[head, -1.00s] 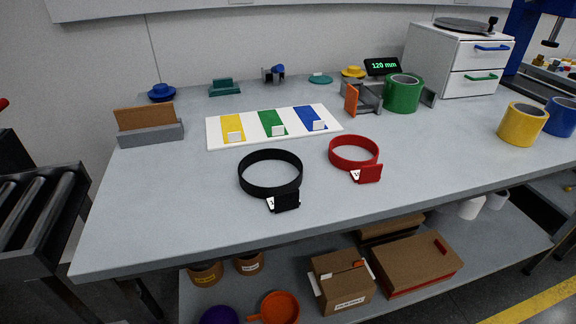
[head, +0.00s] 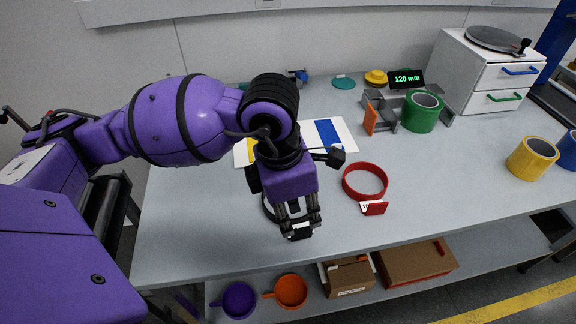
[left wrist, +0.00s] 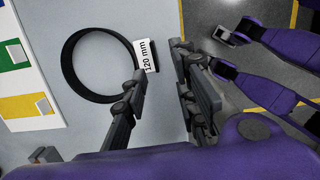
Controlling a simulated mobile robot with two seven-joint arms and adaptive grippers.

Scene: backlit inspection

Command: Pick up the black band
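The black band (head: 267,208) lies on the grey table, mostly hidden behind my left gripper in the head view. In the left wrist view the black band (left wrist: 66,58) shows as a ring with a white "120 mm" label (left wrist: 147,55) and a dark tab on its right side. My left gripper (head: 299,224) points down over the black tab (head: 301,232). In the left wrist view its fingers (left wrist: 158,59) are spread apart, one on each side of the tab. Contact with the tab cannot be told. My right gripper is not in view.
A red band (head: 364,182) with its tab lies to the right of my left gripper. Behind the gripper is a white board (head: 343,128) with coloured fields. A green roll (head: 421,113) and yellow roll (head: 531,158) stand further right. The table's front edge is close.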

